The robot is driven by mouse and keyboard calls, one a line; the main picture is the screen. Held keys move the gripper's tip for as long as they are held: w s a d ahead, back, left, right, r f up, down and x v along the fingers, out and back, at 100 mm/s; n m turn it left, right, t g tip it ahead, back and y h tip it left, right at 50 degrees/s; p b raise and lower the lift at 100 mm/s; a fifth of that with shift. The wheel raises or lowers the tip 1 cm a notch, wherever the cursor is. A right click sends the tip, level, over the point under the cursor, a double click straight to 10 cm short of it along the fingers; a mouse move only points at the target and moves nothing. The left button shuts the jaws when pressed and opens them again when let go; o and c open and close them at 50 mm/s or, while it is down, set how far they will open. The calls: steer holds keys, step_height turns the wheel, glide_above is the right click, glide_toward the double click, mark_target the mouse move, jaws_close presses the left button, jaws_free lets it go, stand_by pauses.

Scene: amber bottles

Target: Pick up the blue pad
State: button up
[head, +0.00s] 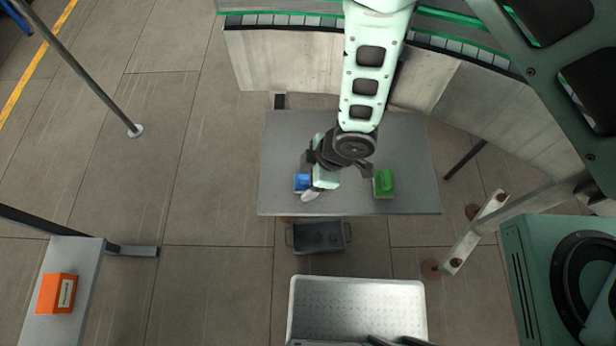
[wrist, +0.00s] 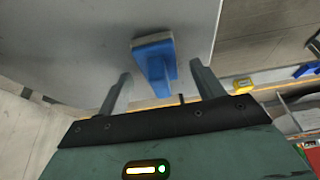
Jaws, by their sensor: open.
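The blue pad (head: 301,180) lies on the grey table near its front edge, left of the middle, partly covered by my gripper in the head view. In the wrist view the blue pad (wrist: 154,62) shows a blue handle-like block on a flat base with a pale edge. My gripper (wrist: 160,70) is open, with one finger on each side of the pad in that view. The fingers appear apart from it, and the exact distance is hard to tell. In the head view my gripper (head: 311,178) is beside and over the pad.
A green pad (head: 385,181) lies to the right on the grey table (head: 412,145). A dark bin (head: 320,237) and a metal platform (head: 358,305) stand in front of the table. An orange box (head: 56,293) sits on a bench at lower left.

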steer(key=shift+a+f, duration=0.15)
steer(key=shift+f, duration=0.2)
steer(key=c, duration=1.2)
steer(key=shift+o, duration=0.2)
steer(key=shift+r, duration=0.1)
step_height(320, 180, up, 10)
steer(key=shift+f+b, duration=0.1)
steer(key=shift+b, duration=0.7)
